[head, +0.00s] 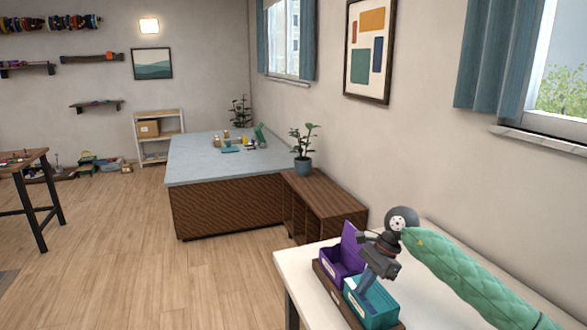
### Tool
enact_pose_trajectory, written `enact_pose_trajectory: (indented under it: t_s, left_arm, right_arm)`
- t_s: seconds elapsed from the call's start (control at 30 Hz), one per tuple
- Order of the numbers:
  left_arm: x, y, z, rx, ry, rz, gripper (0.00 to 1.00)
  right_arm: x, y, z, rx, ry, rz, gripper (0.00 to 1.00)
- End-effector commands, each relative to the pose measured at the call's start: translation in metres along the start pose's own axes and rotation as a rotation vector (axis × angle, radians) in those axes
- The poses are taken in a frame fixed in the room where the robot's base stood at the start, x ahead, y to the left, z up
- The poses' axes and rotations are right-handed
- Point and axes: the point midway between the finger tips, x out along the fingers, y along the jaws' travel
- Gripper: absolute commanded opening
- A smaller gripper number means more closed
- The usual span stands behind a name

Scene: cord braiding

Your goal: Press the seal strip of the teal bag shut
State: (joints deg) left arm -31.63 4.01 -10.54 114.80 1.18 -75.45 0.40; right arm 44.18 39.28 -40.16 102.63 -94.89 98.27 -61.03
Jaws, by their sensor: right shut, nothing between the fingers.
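I cannot clearly make out a teal bag or its seal strip. A teal open-topped box (378,312) stands at the front of the near white table. A small flat teal item (230,149) lies on the far counter, too small to identify. My right gripper (366,284) points down at the teal box's back left side, shut and empty. It hides part of the box, and I cannot tell whether it touches it. My left gripper is out of view.
A purple box (335,267) with its lid raised stands beside the teal box on a dark tray (330,290). The white table (297,268) ends at the left. A wooden cabinet (328,196) with a potted plant (303,165) stands behind. Open floor lies left.

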Motion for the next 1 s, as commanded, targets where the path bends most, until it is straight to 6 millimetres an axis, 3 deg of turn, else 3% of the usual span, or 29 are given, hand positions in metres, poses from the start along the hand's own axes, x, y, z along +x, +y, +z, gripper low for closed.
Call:
enact_pose_trajectory:
  t_s: [1.0]
  left_arm:
    - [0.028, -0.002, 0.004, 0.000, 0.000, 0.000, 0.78]
  right_arm:
    - [0.000, -0.048, 0.000, -0.001, 0.000, 0.000, 0.00]
